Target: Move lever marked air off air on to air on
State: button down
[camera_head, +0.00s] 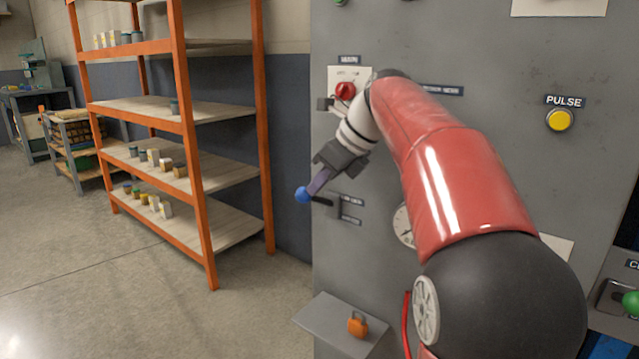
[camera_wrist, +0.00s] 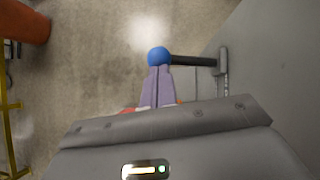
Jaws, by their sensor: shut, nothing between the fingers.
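The lever is a dark bar with a blue ball knob (camera_head: 303,195) at its left end, standing out from the grey cabinet. Two small dark labels (camera_head: 351,211) sit to the right of its mount; their words are too small to read surely. My gripper (camera_head: 318,183) is shut and empty, with its fingertips at the knob, touching or very close. In the wrist view the blue knob (camera_wrist: 158,56) lies just past the tips of the closed fingers (camera_wrist: 157,72), and the lever bar (camera_wrist: 193,61) runs right to a grey mount (camera_wrist: 223,61).
A red rotary knob (camera_head: 345,90) is above on the cabinet, and a yellow PULSE button (camera_head: 559,119) is to the right. A small ledge (camera_head: 325,318) with an orange padlock (camera_head: 357,324) juts out below. Orange shelving (camera_head: 190,150) stands left, with open floor before it.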

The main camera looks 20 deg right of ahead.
jog(key=shift+s+a+f+t+b, duration=0.35)
jog(key=shift+f+b, duration=0.2)
jog(key=shift+b, duration=0.2)
notch_tip(320, 180, down, 10)
jog(key=s+a+n+t+h+b, duration=0.1)
jog(key=h+b, duration=0.4)
jog(key=b, duration=0.6)
jog(key=a+n+t, duration=0.1)
jog(key=t, duration=0.1)
jog(key=shift+s+a+r+n+t, duration=0.15)
jog(key=shift+s+r+n+t, duration=0.1)
jog(key=shift+n+t, duration=0.1)
jog(key=shift+r, duration=0.1)
jog(key=shift+r+p, duration=0.5)
jog(key=shift+r, duration=0.2)
